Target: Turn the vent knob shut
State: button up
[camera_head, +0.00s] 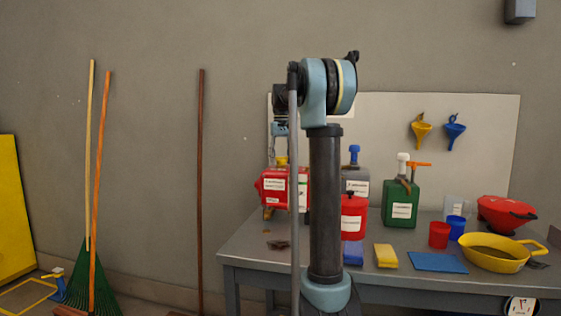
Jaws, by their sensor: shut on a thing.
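A red jerrycan (273,188) with white labels stands at the left of the bench, partly behind my arm. A small yellow knob (282,160) shows on its top, and I take it for the vent knob. My gripper (280,151) points down over the red jerrycan and is shut on this knob. The fingertips are small and partly hidden, so the knob's angle cannot be read.
The grey bench (240,247) also bears a green jug with a pump (401,205), a smaller red container (353,222), sponges (386,256) and a yellow pan (492,257). A rake and poles (98,190) lean on the wall at left.

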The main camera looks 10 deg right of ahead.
jog(key=m, duration=0.5)
dwell(0.6)
jog(key=o, duration=1.1)
jog(key=shift+c, duration=0.2)
notch_tip(320, 180, up, 12)
jog(key=shift+w, duration=0.15)
jog(key=shift+f, duration=0.1)
